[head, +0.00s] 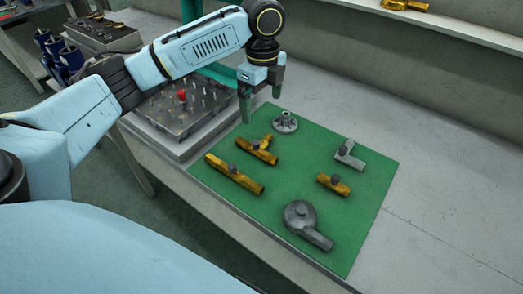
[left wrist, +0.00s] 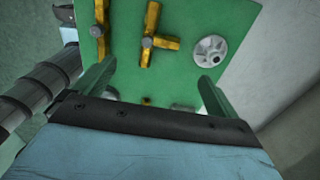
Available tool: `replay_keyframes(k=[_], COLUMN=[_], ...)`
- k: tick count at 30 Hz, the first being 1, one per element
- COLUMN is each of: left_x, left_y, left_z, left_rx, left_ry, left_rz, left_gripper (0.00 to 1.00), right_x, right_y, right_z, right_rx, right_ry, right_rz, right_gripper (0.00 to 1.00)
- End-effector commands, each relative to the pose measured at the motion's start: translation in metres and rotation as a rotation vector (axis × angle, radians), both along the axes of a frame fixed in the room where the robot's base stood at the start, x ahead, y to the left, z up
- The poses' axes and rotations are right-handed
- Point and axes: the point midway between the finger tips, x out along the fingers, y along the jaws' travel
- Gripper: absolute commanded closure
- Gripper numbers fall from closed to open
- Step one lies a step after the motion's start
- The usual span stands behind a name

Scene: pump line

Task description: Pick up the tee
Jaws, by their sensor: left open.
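The tee (head: 256,150) is a brass T-shaped fitting with a dark grey knob, lying on the green mat (head: 285,195) left of its middle. In the left wrist view the tee (left wrist: 152,45) lies beyond the fingertips, roughly between them sideways. My left gripper (head: 261,103) is open and empty, pointing down above the far left edge of the mat. Both its fingers show apart in the left wrist view (left wrist: 155,85). The tee is apart from the fingers. My right gripper is not in view.
A grey flanged part (head: 285,123) lies near the gripper. A long brass pipe (head: 235,175), a short brass fitting (head: 334,184), a grey elbow (head: 348,156) and a grey round-bodied part (head: 302,217) also lie on the mat. A pegged metal fixture (head: 180,127) stands left. The right bench is clear.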

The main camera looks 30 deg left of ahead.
Motion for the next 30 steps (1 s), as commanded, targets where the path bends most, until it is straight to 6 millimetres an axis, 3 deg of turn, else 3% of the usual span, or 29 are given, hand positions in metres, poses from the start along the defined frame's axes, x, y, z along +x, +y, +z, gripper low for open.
replay_keyframes(k=[6, 10, 17, 18, 30], left_x=[0.000, 0.000, 0.000, 0.000, 0.001], left_y=[0.000, 0.000, 0.000, 0.000, 0.000], left_z=[-0.002, -0.019, -0.064, -0.070, -0.101], left_rx=[-0.001, -0.001, -0.001, -0.001, -0.001], left_ry=[-0.003, 0.000, -0.001, -0.002, -0.003], left_rz=[0.001, 0.002, 0.002, 0.003, 0.003], left_gripper=[0.03, 0.03, 0.03, 0.03, 0.03], right_x=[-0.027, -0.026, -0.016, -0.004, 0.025], right_y=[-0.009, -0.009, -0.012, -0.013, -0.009], right_z=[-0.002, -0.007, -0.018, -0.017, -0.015], right_rx=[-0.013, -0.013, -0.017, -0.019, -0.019], right_ry=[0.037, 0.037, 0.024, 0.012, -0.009], right_rz=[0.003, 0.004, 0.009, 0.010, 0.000], right_gripper=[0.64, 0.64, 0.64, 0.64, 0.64])
